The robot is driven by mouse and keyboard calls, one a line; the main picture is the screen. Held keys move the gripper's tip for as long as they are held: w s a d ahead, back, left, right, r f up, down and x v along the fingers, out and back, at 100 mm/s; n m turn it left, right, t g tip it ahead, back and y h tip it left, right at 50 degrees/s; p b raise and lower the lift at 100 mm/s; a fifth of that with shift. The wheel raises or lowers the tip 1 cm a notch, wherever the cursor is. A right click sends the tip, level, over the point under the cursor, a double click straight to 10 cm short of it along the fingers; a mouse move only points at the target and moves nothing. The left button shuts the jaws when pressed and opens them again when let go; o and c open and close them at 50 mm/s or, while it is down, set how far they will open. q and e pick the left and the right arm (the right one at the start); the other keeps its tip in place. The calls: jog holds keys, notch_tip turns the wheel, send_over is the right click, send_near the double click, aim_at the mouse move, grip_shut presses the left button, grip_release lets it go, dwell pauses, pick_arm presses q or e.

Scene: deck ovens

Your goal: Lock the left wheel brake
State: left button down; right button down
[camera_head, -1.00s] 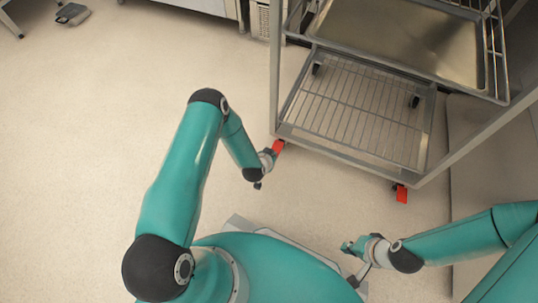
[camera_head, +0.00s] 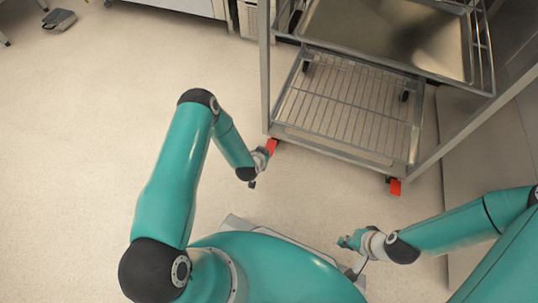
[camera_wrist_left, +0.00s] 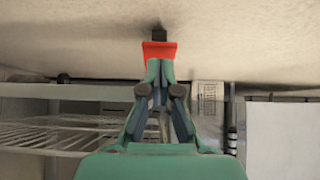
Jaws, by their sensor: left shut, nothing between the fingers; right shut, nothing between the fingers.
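The left wheel brake is a red pedal (camera_head: 272,147) at the near left corner of the wheeled rack. My left gripper (camera_head: 262,157) is right beside it, just below in the head view. In the left wrist view the red pedal (camera_wrist_left: 160,48) is straight ahead of the shut fingertips (camera_wrist_left: 160,66), with a dark wheel part (camera_wrist_left: 159,33) behind it. The tips meet or nearly meet the pedal; I cannot tell if they touch. My right gripper (camera_head: 352,241) is shut and empty above the floor, apart from the rack.
The metal rack (camera_head: 293,139) holds a wire shelf low down and a tray (camera_head: 375,30) above. Another red pedal (camera_head: 395,186) is at its near right corner. A grey panel (camera_head: 472,150) stands right of the rack.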

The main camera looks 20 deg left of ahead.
pick_arm(q)
jog(key=p+v, duration=0.6)
jog(key=v, duration=0.7)
jog(key=shift+p, duration=0.4)
